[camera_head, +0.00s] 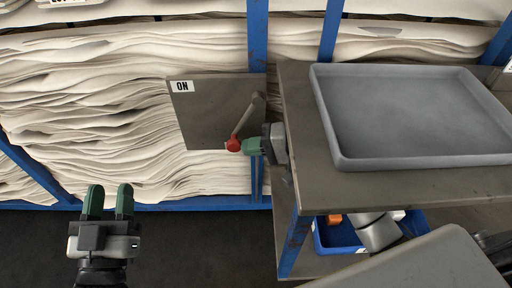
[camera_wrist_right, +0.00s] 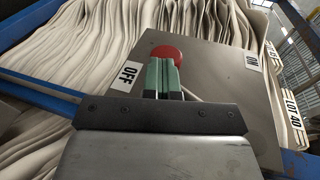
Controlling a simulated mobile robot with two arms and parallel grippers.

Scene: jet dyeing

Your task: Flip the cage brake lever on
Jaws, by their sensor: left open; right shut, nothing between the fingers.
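The cage brake lever (camera_head: 243,120) is a grey rod with a red knob (camera_head: 233,145), mounted on a grey plate (camera_head: 207,115). An ON label (camera_head: 181,86) shows upside down at the plate's upper left. In the right wrist view the red knob (camera_wrist_right: 166,52) lies just beyond my fingertips, nearer the OFF label (camera_wrist_right: 125,76) than the label at the plate's right (camera_wrist_right: 250,62). My right gripper (camera_head: 244,146) is shut and empty, its tips at the knob; whether they touch is unclear. My left gripper (camera_head: 110,190) is open and empty, low at left.
Folded cream fabric (camera_head: 90,100) fills the blue-framed cage (camera_head: 258,35) behind the plate. A table (camera_head: 300,120) with a grey tray (camera_head: 415,115) stands at the right, close to my right gripper. A blue bin (camera_head: 340,235) sits below it. The dark floor at lower left is clear.

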